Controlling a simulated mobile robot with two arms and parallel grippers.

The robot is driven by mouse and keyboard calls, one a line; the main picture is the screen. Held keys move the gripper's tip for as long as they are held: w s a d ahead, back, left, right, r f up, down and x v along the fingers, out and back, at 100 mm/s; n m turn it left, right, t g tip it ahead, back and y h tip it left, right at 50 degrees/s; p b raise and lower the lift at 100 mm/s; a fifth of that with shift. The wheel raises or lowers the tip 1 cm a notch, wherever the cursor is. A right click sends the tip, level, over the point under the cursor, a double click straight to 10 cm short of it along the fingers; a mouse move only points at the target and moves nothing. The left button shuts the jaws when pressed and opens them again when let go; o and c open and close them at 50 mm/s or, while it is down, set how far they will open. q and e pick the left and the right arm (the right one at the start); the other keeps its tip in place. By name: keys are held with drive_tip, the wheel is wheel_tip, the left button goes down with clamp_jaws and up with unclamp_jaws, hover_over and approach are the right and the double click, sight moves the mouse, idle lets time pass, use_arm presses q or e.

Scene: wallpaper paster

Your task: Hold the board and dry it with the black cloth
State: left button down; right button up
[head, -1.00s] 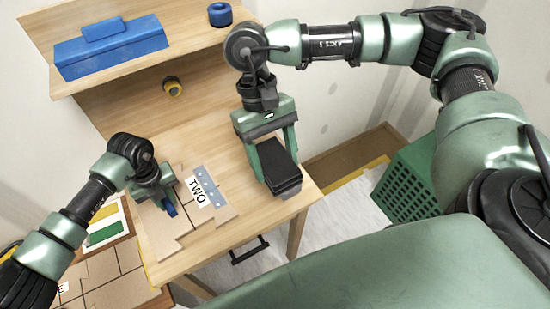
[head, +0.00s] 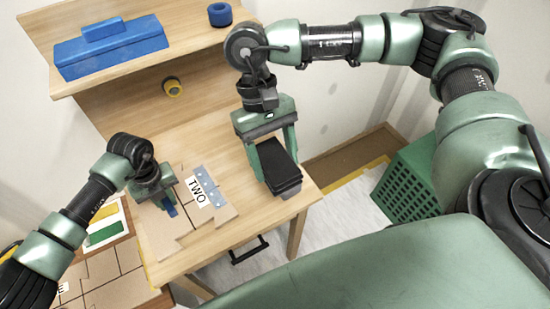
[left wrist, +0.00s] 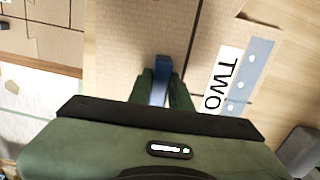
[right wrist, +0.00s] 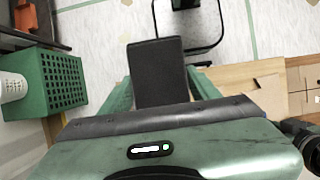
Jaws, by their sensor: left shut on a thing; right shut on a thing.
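The brown board (head: 210,214) with a white TWO label and a grey-blue strip lies on the wooden table. It also shows in the left wrist view (left wrist: 205,40). My left gripper (head: 168,204) is shut on a blue handle (left wrist: 160,82) at the board's left part. My right gripper (head: 275,172) is shut on the black cloth (head: 276,160), which looks like a thick, flat dark pad. It is held to the right of the board, apart from it, near the table's right edge. The cloth fills the space between the fingers in the right wrist view (right wrist: 158,75).
A blue box (head: 112,47) and a blue roll (head: 220,14) are on the shelf. A yellow roll (head: 173,88) is at the table's back. More brown panels (head: 110,268) lie at lower left. A green crate (head: 405,185) stands right of the table.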

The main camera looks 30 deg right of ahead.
use_arm(q)
drive_tip(key=c, duration=1.2)
unclamp_jaws()
drive_tip(key=shift+r, duration=0.1)
drive_tip(key=shift+r+p, duration=0.7)
drive_tip(key=shift+r, duration=0.15)
use_arm(e)
drive_tip(key=shift+r, duration=0.7)
use_arm(q)
drive_tip(key=shift+f, duration=0.1)
use_arm(e)
drive_tip(key=shift+f, duration=0.15)
use_arm(q)
drive_tip(key=shift+f+b, duration=0.85)
drive_tip(key=shift+f, duration=0.05)
use_arm(e)
drive_tip(key=shift+f, duration=0.75)
